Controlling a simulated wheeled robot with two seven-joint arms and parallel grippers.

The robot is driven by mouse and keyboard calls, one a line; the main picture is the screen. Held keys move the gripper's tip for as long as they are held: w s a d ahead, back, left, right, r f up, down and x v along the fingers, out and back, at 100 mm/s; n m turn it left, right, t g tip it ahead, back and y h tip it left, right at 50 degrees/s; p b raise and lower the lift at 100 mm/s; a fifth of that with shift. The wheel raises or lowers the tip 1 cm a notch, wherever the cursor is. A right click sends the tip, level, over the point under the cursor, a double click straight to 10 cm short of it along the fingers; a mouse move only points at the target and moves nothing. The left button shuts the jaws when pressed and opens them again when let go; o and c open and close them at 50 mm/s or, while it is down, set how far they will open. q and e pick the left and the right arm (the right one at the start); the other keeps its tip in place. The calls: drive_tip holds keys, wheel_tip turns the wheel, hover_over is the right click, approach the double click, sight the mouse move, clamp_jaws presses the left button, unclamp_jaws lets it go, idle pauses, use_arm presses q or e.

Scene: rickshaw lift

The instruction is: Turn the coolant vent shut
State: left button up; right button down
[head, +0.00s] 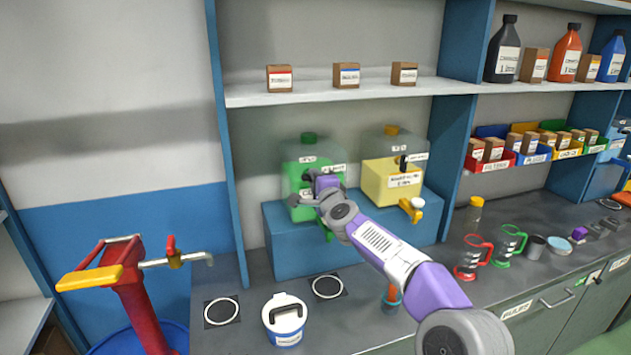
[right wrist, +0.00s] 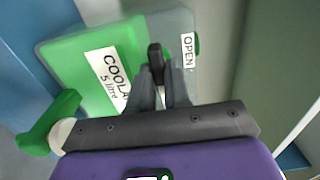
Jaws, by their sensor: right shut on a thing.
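The green coolant jug (head: 300,160) stands on a blue riser at the back of the bench. In the right wrist view the jug (right wrist: 85,60) shows a label reading "COOLA… 5 litre", partly covered, and a small "OPEN" label (right wrist: 188,50). My right gripper (head: 318,187) is at the jug's front. In the right wrist view its fingers (right wrist: 164,88) are shut on the small dark vent lever (right wrist: 155,58), beside the "OPEN" label. How far the lever is turned I cannot tell. The jug's green tap (right wrist: 50,122) is at lower left there. My left gripper is out of view.
A yellow jug (head: 392,180) with its own tap stands right of the green one on the riser (head: 282,250). A white-lidded tub (head: 285,320) and red and green jugs stand on the bench. A red pump (head: 135,300) is at left. A shelf (head: 300,95) runs above.

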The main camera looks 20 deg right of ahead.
idle(0.4)
drive_tip(key=c, duration=1.1)
unclamp_jaws()
drive_tip(key=s+b, duration=0.2)
drive_tip(key=s, duration=0.5)
drive_tip(key=shift+s+d+b, duration=0.15)
drive_tip(key=shift+s+b, duration=0.1)
drive_tip(key=shift+b, duration=0.1)
